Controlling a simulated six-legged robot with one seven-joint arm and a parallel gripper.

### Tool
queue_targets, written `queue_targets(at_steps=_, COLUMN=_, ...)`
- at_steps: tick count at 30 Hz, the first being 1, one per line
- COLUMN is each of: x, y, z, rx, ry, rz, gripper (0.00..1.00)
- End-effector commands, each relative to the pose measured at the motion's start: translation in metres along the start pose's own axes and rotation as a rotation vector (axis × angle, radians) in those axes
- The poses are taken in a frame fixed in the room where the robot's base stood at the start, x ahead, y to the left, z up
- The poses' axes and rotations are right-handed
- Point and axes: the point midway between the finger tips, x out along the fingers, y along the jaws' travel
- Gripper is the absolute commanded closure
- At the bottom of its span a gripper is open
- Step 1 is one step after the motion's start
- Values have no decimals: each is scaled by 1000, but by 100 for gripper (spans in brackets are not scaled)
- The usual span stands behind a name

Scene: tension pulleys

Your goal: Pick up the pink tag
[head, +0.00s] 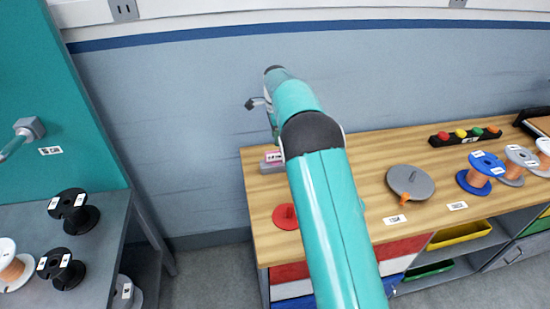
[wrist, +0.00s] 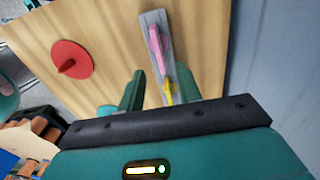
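The pink tag (wrist: 157,48) stands on edge in a narrow grey holder (wrist: 150,17) on the wooden bench top. In the head view the tag (head: 274,156) shows at the bench's left back corner, partly hidden by my arm. A yellow tag (wrist: 168,93) sits in the same holder, nearer to my gripper. My gripper (wrist: 160,70) is open and empty. Its two teal fingers point toward the holder, one to each side of it in the wrist view. The gap between fingers and tag is hard to judge.
A red disc with a knob (wrist: 71,59) lies on the bench (head: 360,160) near the holder. A grey round plate (head: 410,182), a rack of coloured knobs (head: 465,136) and several spools stand to the right. The wall (head: 190,120) is close behind.

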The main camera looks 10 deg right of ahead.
Motion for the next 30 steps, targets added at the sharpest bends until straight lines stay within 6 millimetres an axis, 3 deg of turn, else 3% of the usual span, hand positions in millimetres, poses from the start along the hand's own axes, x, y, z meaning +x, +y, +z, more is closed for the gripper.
queue_targets(at_steps=3, x=21, y=0, z=0, rx=0, ry=0, rz=2, gripper=65)
queue_targets(at_steps=11, x=41, y=0, z=1, rx=-1, ry=0, rz=0, gripper=65)
queue_targets(at_steps=19, x=79, y=2, z=5, rx=0, ry=1, rz=1, gripper=65)
queue_targets(at_steps=28, x=87, y=1, z=5, rx=-1, ry=0, rz=-1, gripper=65)
queue_targets(at_steps=30, x=87, y=1, z=5, rx=-1, ry=0, rz=-1, gripper=79)
